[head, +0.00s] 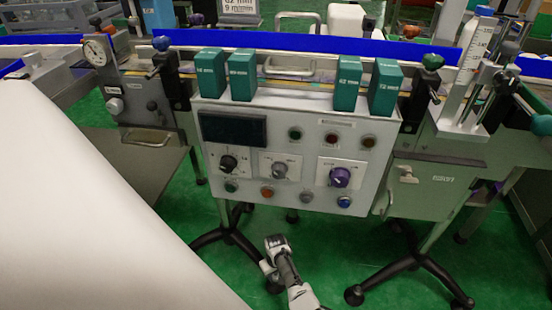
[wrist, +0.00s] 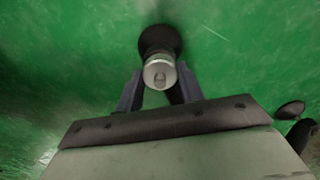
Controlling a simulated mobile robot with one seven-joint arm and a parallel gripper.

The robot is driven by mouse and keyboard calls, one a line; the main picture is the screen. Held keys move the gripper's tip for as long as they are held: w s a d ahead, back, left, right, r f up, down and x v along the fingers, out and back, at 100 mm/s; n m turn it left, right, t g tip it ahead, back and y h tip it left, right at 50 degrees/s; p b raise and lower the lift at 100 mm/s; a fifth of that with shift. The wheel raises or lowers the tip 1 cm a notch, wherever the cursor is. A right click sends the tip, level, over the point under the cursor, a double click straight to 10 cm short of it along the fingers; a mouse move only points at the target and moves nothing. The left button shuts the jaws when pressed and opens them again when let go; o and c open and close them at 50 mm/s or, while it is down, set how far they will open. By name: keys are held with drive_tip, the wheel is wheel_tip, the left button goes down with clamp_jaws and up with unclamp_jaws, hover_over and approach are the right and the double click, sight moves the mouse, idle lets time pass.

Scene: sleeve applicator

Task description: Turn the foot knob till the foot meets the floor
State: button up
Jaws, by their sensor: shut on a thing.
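In the wrist view a silver foot knob (wrist: 160,73) sits between the two dark fingers of my gripper (wrist: 159,86). The fingers are shut on it from its left and right sides. The dark round foot (wrist: 160,40) shows beyond the knob, over the green floor (wrist: 70,50). I cannot tell whether the foot touches the floor or hangs a little above it. In the head view my gripper (head: 268,272) is low by the floor, below the control panel and beside the left stand.
The grey control panel (head: 310,200) with knobs and buttons hangs above my arm. Dark stands with splayed legs (head: 228,235) (head: 418,262) rise on both sides. A large white surface (head: 90,230) fills the left. Green floor lies open between the stands.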

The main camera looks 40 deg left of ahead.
drive_tip(key=shift+a, duration=0.1)
idle(0.3)
drive_tip(key=o, duration=1)
wheel_tip(320, 180, up, 14)
drive_tip(key=p, duration=1.2)
drive_tip(key=shift+f+p, duration=0.1)
drive_tip(key=shift+p, duration=0.3)
